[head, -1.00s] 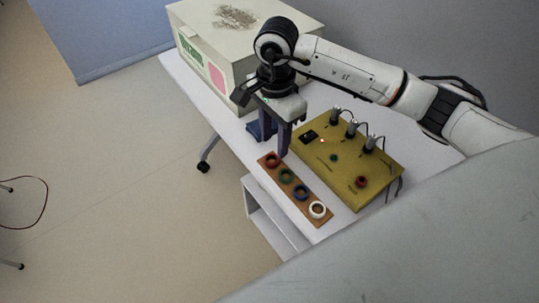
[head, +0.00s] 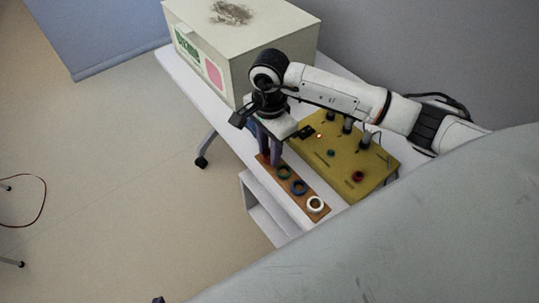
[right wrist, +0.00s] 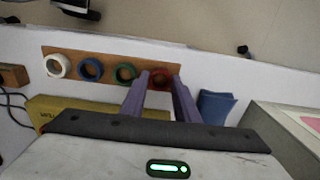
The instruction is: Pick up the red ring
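The red ring (right wrist: 160,79) lies at one end of a brown wooden strip (right wrist: 107,63), beside the green ring (right wrist: 125,73). In the head view it is mostly hidden behind my right gripper's fingers. My right gripper (right wrist: 161,76) points down over that end of the strip, and it also shows in the head view (head: 270,160). Its two purple fingers are apart, with the red ring between them in the wrist picture. I cannot tell whether they touch it. A small dark tip at the head view's bottom edge may be my left gripper (head: 158,299).
Blue (head: 299,187) and white (head: 315,204) rings lie further along the strip. A yellow panel (head: 345,180) with knobs and cables is close beside it. A large box (head: 240,50) stands behind on the white table. A blue object (right wrist: 215,105) is near the fingers.

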